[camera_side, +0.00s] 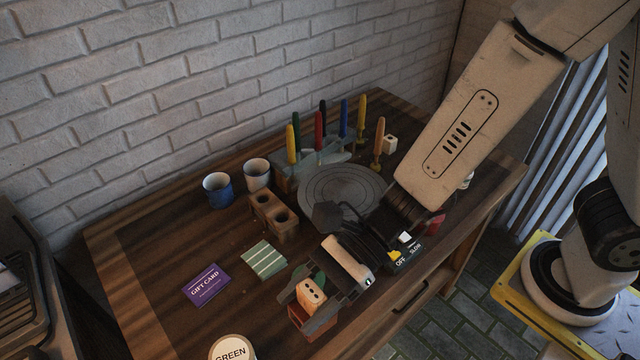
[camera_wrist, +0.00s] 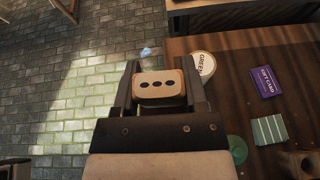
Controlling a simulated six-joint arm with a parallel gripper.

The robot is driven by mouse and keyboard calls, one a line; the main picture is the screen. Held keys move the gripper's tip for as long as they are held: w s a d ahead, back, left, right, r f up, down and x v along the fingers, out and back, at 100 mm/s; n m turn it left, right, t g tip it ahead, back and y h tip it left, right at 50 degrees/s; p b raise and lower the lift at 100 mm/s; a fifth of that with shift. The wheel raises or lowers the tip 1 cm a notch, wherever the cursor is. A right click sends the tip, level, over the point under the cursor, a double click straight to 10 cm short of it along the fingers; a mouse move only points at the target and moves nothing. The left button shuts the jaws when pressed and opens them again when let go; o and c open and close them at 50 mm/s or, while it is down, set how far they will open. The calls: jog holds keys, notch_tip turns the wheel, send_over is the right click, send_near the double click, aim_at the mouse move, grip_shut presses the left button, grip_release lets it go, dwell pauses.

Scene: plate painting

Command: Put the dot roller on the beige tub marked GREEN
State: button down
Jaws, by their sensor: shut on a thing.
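In the wrist view the dot roller (camera_wrist: 159,85) sits between the two dark fingers of my gripper (camera_wrist: 160,92). The beige tub marked GREEN (camera_side: 231,347) is at the bottom edge of the side view, partly cut off, to the lower left of my gripper. In the wrist view the tub (camera_wrist: 203,65) shows to the right of the roller, partly hidden by a finger. The roller is apart from the tub.
A purple gift card (camera_side: 207,285) and a green striped cloth (camera_side: 264,259) lie left of my gripper. A holed wooden block (camera_side: 272,216), two cups (camera_side: 217,190), a grey turntable (camera_side: 345,190) and a rack of coloured sticks (camera_side: 285,183) stand behind. The table's left part is clear.

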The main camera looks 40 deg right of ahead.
jog(key=shift+s+a+r, duration=0.15)
jog(key=shift+s+a, duration=0.2)
jog(key=shift+s, duration=0.35)
jog(key=w+a+f, duration=0.4)
jog(key=w+a, duration=0.2)
send_over(226, 360)
jog(key=shift+s+d+f, duration=0.1)
jog(key=shift+f, duration=1.25)
jog(key=shift+d+f, duration=0.1)
jog(key=shift+f, duration=1.25)
jog(key=shift+w+a+f, duration=0.2)
jog(key=shift+a+f, duration=0.05)
jog(key=shift+f, duration=1.6)
